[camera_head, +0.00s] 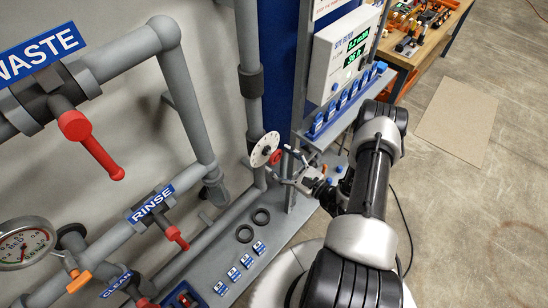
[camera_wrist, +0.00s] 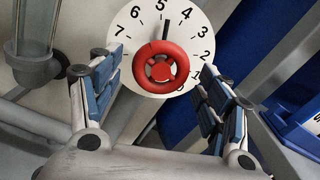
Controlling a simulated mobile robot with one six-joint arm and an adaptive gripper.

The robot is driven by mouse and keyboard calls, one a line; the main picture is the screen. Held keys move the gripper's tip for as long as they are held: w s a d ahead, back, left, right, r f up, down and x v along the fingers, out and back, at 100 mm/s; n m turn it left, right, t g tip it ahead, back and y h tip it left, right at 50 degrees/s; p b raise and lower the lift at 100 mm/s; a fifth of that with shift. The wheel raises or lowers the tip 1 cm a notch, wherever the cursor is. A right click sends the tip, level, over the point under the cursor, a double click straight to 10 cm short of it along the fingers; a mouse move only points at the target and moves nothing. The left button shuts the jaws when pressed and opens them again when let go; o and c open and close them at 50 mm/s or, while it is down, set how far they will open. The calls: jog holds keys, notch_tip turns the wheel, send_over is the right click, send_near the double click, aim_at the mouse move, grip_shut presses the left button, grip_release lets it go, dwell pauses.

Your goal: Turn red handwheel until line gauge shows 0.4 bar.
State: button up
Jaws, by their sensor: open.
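The red handwheel (camera_wrist: 145,48) sits in front of a white dial plate (camera_wrist: 200,55) numbered around its edge. Its black pointer stands between 4 and 5, nearer 5. In the head view the handwheel (camera_head: 275,157) shows small beside the dial plate (camera_head: 262,146). My gripper (camera_wrist: 157,74) is open, its blue-padded fingers on either side of the wheel, with visible gaps and no clear contact. In the head view my gripper (camera_head: 287,167) is at the wheel. A round gauge (camera_head: 22,243) is at the left edge, partly cut off; its reading is too small to tell.
WASTE (camera_head: 75,122), RINSE (camera_head: 175,236) and CLEAN valve handles stand on grey pipes at left. A white box with green digits (camera_head: 340,50) hangs above a shelf of blue bins (camera_head: 325,118). Black rings (camera_head: 245,233) lie on the lower ledge. Open floor is at right.

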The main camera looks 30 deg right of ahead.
aim_at(278, 159)
jog(key=shift+x, duration=1.75)
jog(key=shift+c, duration=0.5)
jog(key=c, duration=1)
